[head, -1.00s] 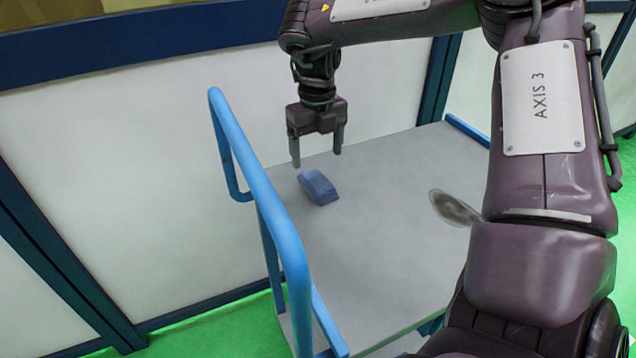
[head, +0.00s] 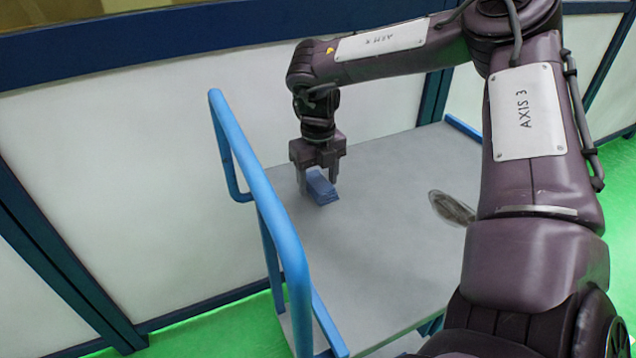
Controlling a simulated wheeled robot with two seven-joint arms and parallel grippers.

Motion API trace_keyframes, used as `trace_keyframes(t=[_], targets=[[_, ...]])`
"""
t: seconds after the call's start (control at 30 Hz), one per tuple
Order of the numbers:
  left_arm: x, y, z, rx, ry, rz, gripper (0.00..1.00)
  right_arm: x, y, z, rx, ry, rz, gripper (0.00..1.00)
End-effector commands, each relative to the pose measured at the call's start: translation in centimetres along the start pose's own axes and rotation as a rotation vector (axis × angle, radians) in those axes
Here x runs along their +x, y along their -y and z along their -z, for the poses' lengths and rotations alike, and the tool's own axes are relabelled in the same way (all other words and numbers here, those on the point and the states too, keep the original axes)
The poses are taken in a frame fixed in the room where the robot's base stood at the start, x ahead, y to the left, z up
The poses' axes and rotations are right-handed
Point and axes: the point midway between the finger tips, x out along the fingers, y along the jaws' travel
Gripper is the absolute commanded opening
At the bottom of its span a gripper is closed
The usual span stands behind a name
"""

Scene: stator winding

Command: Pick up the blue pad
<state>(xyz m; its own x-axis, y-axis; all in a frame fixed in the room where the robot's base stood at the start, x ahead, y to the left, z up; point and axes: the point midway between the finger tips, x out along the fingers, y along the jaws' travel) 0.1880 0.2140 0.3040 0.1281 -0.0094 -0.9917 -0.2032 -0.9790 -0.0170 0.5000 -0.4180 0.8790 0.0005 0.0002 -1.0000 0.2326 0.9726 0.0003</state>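The blue pad (head: 321,189) lies on the grey top of the cart (head: 385,240), near its far left part. My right gripper (head: 318,184) points straight down over the pad. Its fingers are apart, one on the left side and one on the right side of the pad. The fingers hide part of the pad's far end. I cannot tell whether they touch it. My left gripper is not in view.
A blue tubular handle (head: 285,235) rises along the cart's left edge. A dark oval patch or object (head: 452,208) lies on the right part of the cart top. The middle of the top is clear. A white panel wall (head: 150,150) stands behind.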

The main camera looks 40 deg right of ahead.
Motion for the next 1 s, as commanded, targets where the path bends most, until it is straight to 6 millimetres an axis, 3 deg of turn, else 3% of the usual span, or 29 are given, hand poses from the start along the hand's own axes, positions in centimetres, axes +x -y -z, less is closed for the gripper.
trace_keyframes(t=[0.03, 0.2, 0.47, 0.67, 0.87, 1.0], targets=[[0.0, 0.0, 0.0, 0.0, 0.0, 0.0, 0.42, 0.0, 0.0, 0.0, 0.0, 0.0, 0.0, 0.52], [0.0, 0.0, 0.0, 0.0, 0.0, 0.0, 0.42, 0.0, 0.0, 0.0, 0.0, 0.0, 0.0, 0.3], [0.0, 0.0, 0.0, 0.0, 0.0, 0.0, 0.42, -0.1, 0.0, 0.0, 0.0, 0.001, 0.0, 0.3], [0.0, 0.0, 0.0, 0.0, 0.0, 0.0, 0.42, -1.6, 0.0, -0.1, 0.0, 0.003, 0.002, 0.3], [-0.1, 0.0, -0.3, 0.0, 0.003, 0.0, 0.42, -5.7, 0.0, -0.1, -0.001, 0.006, 0.002, 0.3], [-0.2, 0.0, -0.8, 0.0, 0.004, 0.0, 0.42, -10.1, 0.0, -0.2, -0.001, 0.008, 0.004, 0.3]])
